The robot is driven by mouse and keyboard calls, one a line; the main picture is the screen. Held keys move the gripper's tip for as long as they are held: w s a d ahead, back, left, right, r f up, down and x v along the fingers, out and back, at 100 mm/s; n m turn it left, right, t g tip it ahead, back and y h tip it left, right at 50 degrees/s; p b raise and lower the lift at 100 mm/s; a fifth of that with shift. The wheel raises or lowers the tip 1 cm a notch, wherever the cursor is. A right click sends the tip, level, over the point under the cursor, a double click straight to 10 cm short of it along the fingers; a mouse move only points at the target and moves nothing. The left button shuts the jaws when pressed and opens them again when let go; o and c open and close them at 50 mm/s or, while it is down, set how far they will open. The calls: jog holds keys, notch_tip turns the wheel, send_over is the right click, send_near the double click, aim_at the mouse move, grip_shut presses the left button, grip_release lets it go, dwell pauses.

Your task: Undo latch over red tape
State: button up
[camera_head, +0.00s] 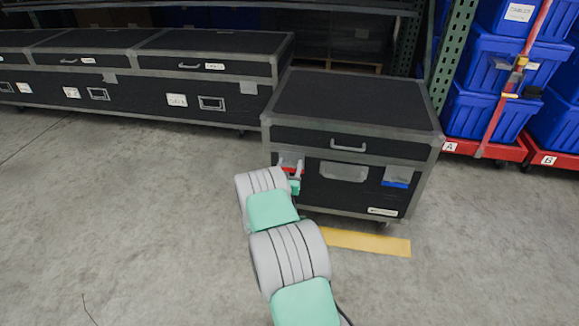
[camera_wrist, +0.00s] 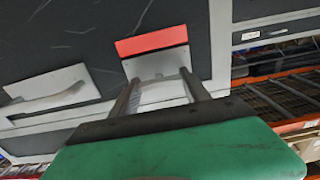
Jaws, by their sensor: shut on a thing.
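A black case (camera_head: 350,105) with grey edging stands in front of me, its lid down. Red tape (camera_head: 291,164) marks the latch at the left of its front, and blue tape (camera_head: 396,185) marks the latch at the right. My gripper (camera_head: 293,177) is at the left latch, partly hidden by my arm. In the wrist view the red tape (camera_wrist: 150,41) lies along a grey latch plate (camera_wrist: 155,63). The two dark fingers of my gripper (camera_wrist: 160,85) are shut on the pale latch piece (camera_wrist: 160,95) between them. The exact contact is hard to see.
A grey handle (camera_head: 348,146) is on the case front, above a grey recessed plate (camera_head: 343,171). Long black cases (camera_head: 140,85) stand behind at left. Blue totes (camera_head: 485,110) are stacked on red bases at right. A yellow floor strip (camera_head: 370,243) lies before the case; floor at left is clear.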

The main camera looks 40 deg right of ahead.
jog(key=c, duration=0.6)
jog(key=n+b, duration=0.1)
jog(key=n, duration=0.1)
jog(key=shift+f+n, duration=0.15)
jog(key=shift+n, duration=0.15)
jog(key=n+b, duration=0.1)
jog(key=n, duration=0.8)
jog(key=shift+n+b, duration=0.3)
jog(key=shift+n, duration=0.1)
jog(key=n, duration=0.5)
jog(key=shift+f, duration=0.1)
jog(key=shift+n, duration=0.3)
